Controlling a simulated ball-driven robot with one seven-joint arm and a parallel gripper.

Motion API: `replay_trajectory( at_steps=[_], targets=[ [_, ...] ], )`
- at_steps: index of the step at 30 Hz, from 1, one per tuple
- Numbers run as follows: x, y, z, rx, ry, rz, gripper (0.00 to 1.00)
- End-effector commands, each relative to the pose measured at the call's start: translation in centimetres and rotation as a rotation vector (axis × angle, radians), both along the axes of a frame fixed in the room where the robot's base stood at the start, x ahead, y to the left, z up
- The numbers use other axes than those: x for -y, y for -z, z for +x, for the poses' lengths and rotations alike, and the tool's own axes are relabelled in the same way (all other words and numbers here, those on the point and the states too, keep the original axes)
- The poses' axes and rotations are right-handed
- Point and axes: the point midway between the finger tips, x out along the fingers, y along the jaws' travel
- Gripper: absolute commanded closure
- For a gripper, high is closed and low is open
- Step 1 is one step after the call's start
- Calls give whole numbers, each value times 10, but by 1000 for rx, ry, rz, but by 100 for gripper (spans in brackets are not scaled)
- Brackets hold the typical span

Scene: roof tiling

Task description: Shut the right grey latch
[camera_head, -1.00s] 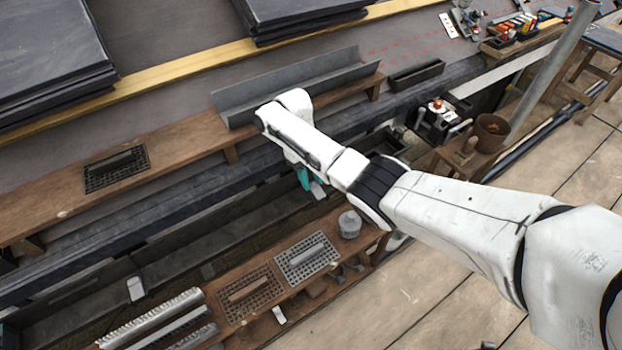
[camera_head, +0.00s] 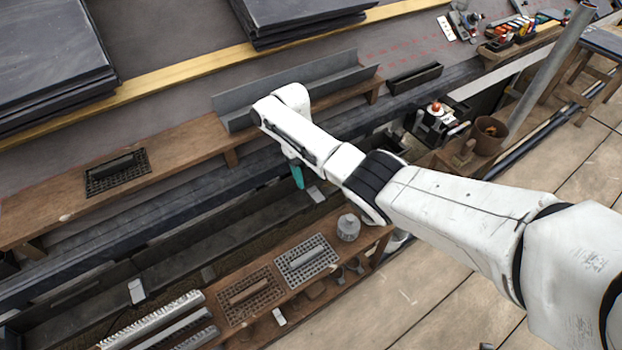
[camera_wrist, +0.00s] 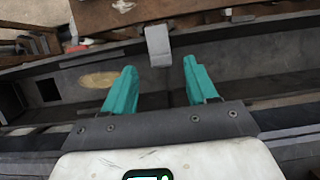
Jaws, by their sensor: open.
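The right grey latch (camera_head: 316,194) is a small light-grey tab on the near edge of the long dark gutter. In the wrist view, the latch (camera_wrist: 158,46) is centred just beyond my fingertips and sticks out from the edge over the trough. My gripper (camera_wrist: 159,68) has two teal fingers, spread apart with nothing between them. In the head view, my gripper (camera_head: 298,178) hangs over the gutter, just left of the latch. I cannot tell from these views whether they touch. A similar pale latch (camera_head: 136,290) sits farther left along the gutter.
A wooden shelf (camera_head: 345,255) with a grey metal pot (camera_head: 348,227) and grate trays (camera_head: 306,258) runs along the near side. A wooden plank (camera_head: 190,150) carrying a grey metal channel (camera_head: 335,75) lies behind. The trough between them is mostly free.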

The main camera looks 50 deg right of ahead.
Motion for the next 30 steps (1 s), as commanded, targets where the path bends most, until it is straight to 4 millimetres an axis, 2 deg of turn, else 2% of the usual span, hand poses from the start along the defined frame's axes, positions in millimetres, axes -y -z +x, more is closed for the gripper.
replay_trajectory(
  at_steps=[1,3,12,18,30],
  targets=[
    [1,-14,5,3,0,-2,43],
    [3,-28,10,2,-1,-1,43],
    [8,-68,26,-1,1,0,43],
    [9,-75,29,-2,1,0,43],
    [9,-74,29,-2,1,0,43]
  ],
)
